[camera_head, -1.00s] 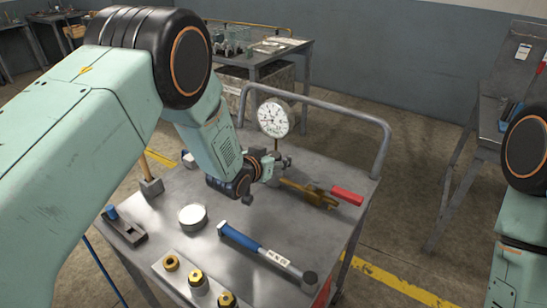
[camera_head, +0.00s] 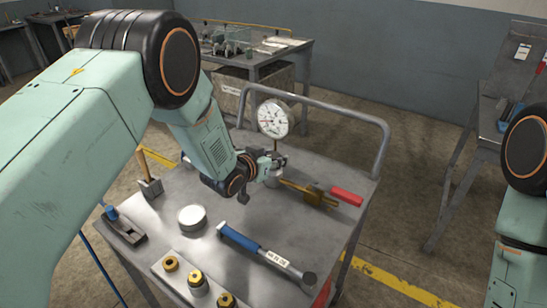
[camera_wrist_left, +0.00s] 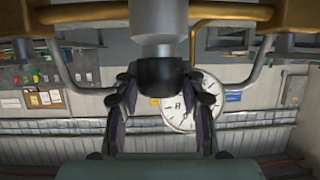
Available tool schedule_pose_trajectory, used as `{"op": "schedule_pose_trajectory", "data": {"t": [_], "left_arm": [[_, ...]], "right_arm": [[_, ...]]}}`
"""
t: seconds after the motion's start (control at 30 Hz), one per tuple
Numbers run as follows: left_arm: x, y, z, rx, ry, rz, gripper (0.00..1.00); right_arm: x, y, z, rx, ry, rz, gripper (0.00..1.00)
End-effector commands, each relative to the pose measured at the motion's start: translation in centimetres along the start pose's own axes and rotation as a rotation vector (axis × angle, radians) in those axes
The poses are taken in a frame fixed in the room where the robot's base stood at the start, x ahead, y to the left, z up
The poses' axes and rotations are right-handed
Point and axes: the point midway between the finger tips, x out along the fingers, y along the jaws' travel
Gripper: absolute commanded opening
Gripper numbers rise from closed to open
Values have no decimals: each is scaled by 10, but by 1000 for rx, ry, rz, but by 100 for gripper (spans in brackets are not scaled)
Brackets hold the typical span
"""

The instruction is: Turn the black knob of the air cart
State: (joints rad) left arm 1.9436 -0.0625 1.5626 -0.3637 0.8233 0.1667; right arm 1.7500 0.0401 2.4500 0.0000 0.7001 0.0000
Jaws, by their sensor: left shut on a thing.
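The black knob (camera_wrist_left: 160,73) hangs under a grey metal stem in the left wrist view, between the two dark fingers of my left gripper (camera_wrist_left: 161,86). The gripper is shut on it. In the head view my left gripper (camera_head: 271,168) is at the back of the grey air cart (camera_head: 215,265), just below the round white dial gauge (camera_head: 274,118). There the fingers and wrist hide the knob. The gauge face (camera_wrist_left: 180,112) also shows behind the right finger in the wrist view. My right arm shows at the right edge; its gripper is out of view.
A bent rail (camera_head: 340,114) rises at the cart's back.

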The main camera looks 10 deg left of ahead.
Motion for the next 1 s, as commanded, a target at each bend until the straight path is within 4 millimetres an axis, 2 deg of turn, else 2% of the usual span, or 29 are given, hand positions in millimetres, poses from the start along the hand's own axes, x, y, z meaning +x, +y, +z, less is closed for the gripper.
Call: {"op": "schedule_pose_trajectory", "data": {"t": [0.7,1.0], "left_arm": [[0,-1,-1,130,6,319,8],[0,0,-1,158,2,382,8]], "right_arm": [[-3,0,0,0,0,0,40],[-3,0,0,0,0,0,40]]}}
